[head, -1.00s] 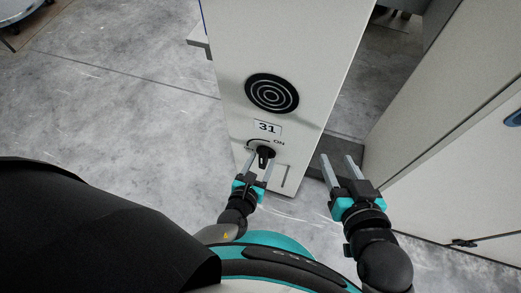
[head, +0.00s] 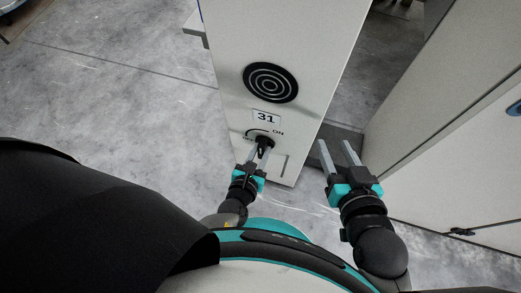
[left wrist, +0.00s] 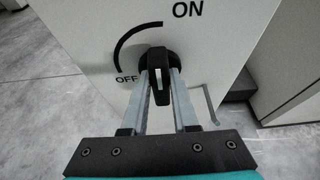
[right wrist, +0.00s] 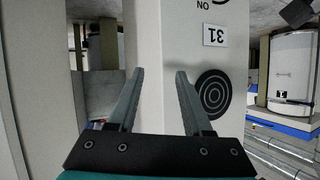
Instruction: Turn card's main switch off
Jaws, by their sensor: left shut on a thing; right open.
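The main switch is a black rotary knob (head: 265,142) low on the pale cabinet face, under the number plate "31". In the left wrist view the knob (left wrist: 160,66) sits beside a black arc, with OFF printed at the arc's left end and ON at the upper right. Its grip bar points down the panel, towards my gripper. My left gripper (head: 258,150) is shut on this bar, one finger on each side (left wrist: 162,85). My right gripper (head: 335,148) is open and empty, right of the cabinet in the head view; its two fingers (right wrist: 158,78) are wide apart.
The cabinet (head: 305,60) carries a round ringed black disc (head: 270,83) above the number plate (head: 266,117). A large pale machine panel (head: 450,160) stands to the right, with a narrow gap between. Grey floor (head: 120,90) is open on the left.

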